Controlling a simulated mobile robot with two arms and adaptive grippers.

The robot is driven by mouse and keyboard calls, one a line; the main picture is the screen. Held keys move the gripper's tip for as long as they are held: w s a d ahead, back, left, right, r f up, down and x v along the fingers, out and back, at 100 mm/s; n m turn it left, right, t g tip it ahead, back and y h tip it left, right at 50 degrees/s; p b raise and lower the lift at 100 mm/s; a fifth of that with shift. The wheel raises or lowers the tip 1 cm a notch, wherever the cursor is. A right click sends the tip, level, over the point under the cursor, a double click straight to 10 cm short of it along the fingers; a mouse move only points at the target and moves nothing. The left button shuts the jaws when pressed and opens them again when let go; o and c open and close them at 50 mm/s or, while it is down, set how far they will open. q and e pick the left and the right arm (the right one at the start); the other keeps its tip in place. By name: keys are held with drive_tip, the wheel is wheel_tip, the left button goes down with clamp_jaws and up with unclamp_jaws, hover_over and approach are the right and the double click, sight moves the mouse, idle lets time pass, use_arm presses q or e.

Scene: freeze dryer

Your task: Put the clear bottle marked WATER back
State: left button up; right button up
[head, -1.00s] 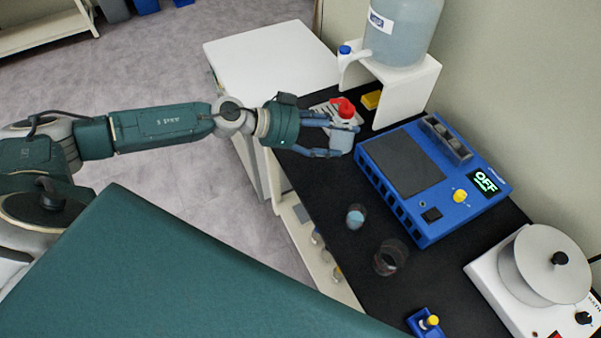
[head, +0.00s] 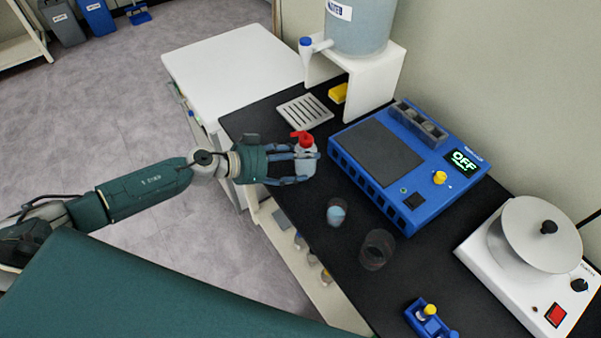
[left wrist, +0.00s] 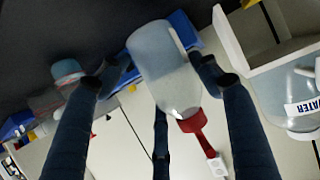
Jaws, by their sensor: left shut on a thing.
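A clear bottle with a red cap and spout (head: 306,158) is held in my left gripper (head: 300,166) over the left part of the black bench. The left fingers are closed around its body. In the left wrist view the bottle (left wrist: 165,75) sits between the fingers of the left gripper (left wrist: 158,78), with its red cap (left wrist: 193,122) toward the lower right. No label on this bottle is readable. Whether its base touches the bench I cannot tell. My right gripper is not in view.
A large jug labelled WATER (head: 362,30) with a blue-capped tap stands on a white stand (head: 383,75). A slotted drip tray (head: 304,112) and yellow block (head: 338,93) lie near it. A blue device reading OFF (head: 410,165), two small beakers (head: 337,211) (head: 377,250) and a white-based machine (head: 530,250) occupy the bench.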

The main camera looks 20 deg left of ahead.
sight(298, 171)
use_arm(q)
wheel_tip(298, 171, down, 4)
drive_tip(key=shift+r+b, duration=0.1)
drive_tip(key=shift+b, duration=0.4)
drive_tip(key=shift+f, duration=0.2)
drive_tip(key=shift+f, duration=0.1)
drive_tip(key=o, duration=1.4)
drive_tip(key=shift+c, duration=0.2)
drive_tip(key=b+v, duration=0.1)
drive_tip(key=v, duration=1.1)
drive_tip(key=shift+b, duration=0.4)
